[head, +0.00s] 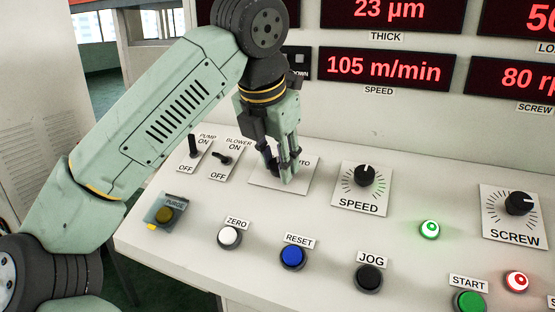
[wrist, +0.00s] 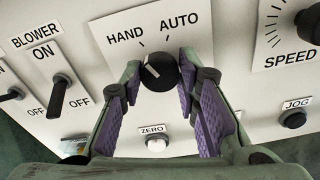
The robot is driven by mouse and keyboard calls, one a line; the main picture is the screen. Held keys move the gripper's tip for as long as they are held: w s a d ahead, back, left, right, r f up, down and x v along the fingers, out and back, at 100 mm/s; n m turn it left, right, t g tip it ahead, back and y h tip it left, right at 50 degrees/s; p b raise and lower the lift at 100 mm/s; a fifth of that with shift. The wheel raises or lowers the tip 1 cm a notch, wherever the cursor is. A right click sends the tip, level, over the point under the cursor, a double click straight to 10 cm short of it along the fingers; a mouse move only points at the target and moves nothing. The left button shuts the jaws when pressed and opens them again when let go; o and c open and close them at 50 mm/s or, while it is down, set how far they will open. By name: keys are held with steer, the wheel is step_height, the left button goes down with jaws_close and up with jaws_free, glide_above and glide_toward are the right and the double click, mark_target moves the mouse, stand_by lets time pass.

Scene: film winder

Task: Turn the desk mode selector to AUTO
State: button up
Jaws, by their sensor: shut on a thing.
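The mode selector is a black round knob (wrist: 161,73) on a white plate marked HAND and AUTO in the wrist view. Its white pointer line leans up and left, to the HAND side. My gripper (wrist: 160,77) has its two purple-padded fingers on either side of the knob and is shut on it. In the head view my gripper (head: 286,172) comes down from above onto the selector plate (head: 299,187). There the fingers hide the knob and most of the lettering.
The PURGE (head: 165,215), ZERO (head: 230,236), RESET (head: 293,256) and JOG (head: 369,277) buttons lie in front on the desk. The BLOWER switch (head: 222,158) stands close on the left, and the SPEED knob (head: 364,175) on the right. Red displays (head: 385,70) rise behind.

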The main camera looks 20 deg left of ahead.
steer(key=m, duration=1.1)
steer(key=shift+t+y+p, duration=0.3)
stand_by(0.3)
steer(key=o, duration=1.2)
steer(key=shift+v, duration=3.75)
